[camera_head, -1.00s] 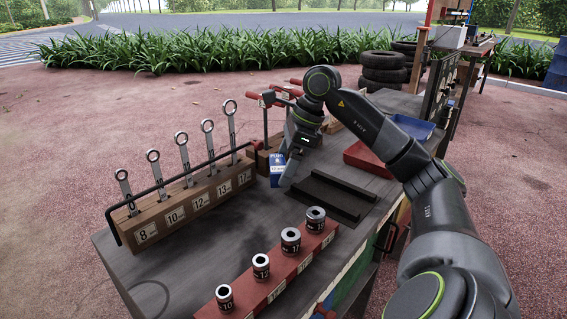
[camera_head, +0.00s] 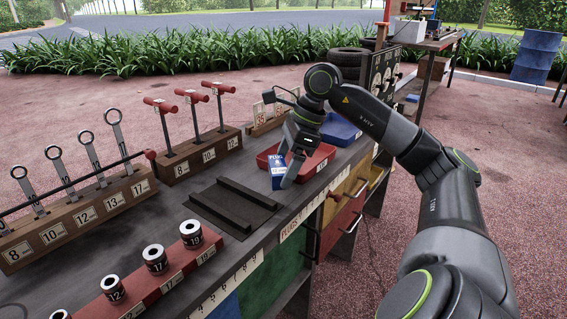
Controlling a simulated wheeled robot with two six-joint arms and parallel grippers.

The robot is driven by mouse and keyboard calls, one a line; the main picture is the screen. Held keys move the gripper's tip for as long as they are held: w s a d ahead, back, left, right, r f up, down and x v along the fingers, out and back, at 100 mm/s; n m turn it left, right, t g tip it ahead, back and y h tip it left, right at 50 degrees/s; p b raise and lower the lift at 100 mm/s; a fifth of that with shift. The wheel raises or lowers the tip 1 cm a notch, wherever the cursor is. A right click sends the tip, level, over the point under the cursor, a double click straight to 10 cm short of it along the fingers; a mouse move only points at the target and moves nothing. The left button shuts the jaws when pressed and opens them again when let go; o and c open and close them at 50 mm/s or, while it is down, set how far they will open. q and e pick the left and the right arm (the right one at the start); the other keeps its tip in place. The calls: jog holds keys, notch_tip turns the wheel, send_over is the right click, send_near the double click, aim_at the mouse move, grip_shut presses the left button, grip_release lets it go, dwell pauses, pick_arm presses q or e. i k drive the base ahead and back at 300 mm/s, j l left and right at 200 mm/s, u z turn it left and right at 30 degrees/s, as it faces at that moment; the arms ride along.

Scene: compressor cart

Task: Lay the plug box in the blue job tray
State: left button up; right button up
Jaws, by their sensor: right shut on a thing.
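The plug box (camera_head: 277,174), blue and white with lettering, is held upright in my right gripper (camera_head: 285,174). The gripper is shut on it and hides part of it. In the head view, box and gripper are in front of the red tray's near-left part; the height above the bench cannot be told. The blue job tray (camera_head: 346,139) is behind and to the right of the red tray, partly hidden by my right arm. My left gripper is not in view.
The red tray (camera_head: 322,156) lies between the box and the blue tray. A dark ridged holder (camera_head: 234,207) is in front. Racks of spanners (camera_head: 82,214), T-handles (camera_head: 201,158) and sockets (camera_head: 170,272) stand to the left. The bench's right edge has drawers below.

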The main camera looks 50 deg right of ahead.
aim_at(331, 137)
jog(key=k+l, duration=0.15)
jog(key=l, duration=0.2)
jog(key=k+l, duration=0.15)
jog(key=l, duration=0.25)
jog(key=l+z, duration=0.5)
jog(key=i+l+z, duration=0.15)
jog(key=l+z, duration=0.35)
jog(key=i+l+z, duration=0.2)
jog(key=l+z, duration=0.15)
jog(key=z, duration=0.15)
jog(key=i+l+u, duration=0.1)
jog(key=u, duration=0.35)
jog(key=l+u, duration=0.65)
jog(key=u, duration=0.2)
jog(key=l+u, duration=0.3)
jog(key=u, duration=0.15)
jog(key=l+u, duration=0.3)
jog(key=u, duration=0.15)
